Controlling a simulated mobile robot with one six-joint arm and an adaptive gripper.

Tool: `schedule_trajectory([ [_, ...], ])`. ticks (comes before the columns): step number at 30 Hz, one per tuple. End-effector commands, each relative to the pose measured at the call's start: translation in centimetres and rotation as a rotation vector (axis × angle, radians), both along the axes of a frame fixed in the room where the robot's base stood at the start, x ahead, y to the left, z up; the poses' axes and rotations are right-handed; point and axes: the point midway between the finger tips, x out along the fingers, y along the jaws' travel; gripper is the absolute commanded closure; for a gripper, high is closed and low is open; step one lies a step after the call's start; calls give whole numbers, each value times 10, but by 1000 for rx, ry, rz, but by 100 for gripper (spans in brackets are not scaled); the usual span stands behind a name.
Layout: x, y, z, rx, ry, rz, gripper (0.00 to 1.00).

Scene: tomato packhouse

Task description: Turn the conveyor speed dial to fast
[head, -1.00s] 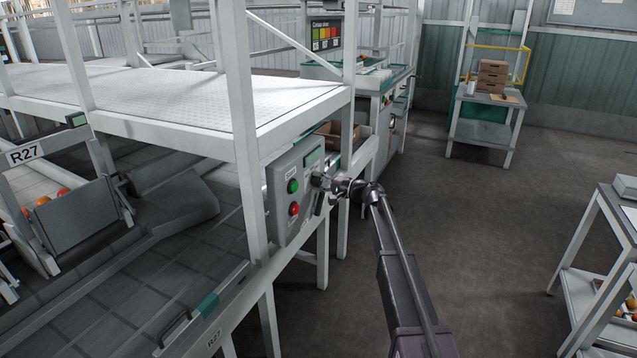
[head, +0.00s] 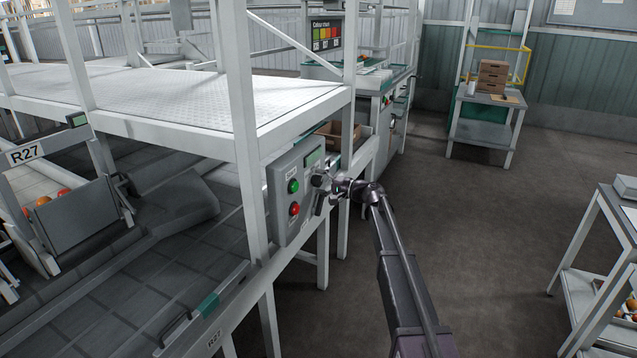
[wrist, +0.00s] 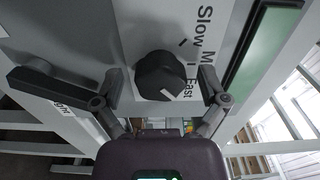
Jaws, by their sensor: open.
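The speed dial (wrist: 160,75) is a round black knob with a white mark on its lower right side in the wrist view. The words Slow, M and Fast run down the panel to its right; I cannot tell exactly which word the mark meets. My gripper (wrist: 161,82) is open, one finger on each side of the dial, with gaps visible at both sides. In the head view my gripper (head: 319,183) is at the right part of the grey control box (head: 283,218) and hides the dial.
The box has a green button (head: 293,187), a red button (head: 294,209) and a display (wrist: 264,45) beside the dial. A dark lever-like bar (wrist: 45,85) lies left of my gripper in the wrist view. A white frame post (head: 247,140) stands left of the box. Open floor lies right.

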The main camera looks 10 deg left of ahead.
Motion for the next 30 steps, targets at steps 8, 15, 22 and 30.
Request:
schedule_trajectory([
  [8,-8,-20,0,0,0,-2,7],
  [15,-21,-55,0,0,0,-2,7],
  [22,-33,-88,0,0,0,-2,7],
  [30,-40,-109,0,0,0,-1,7],
])
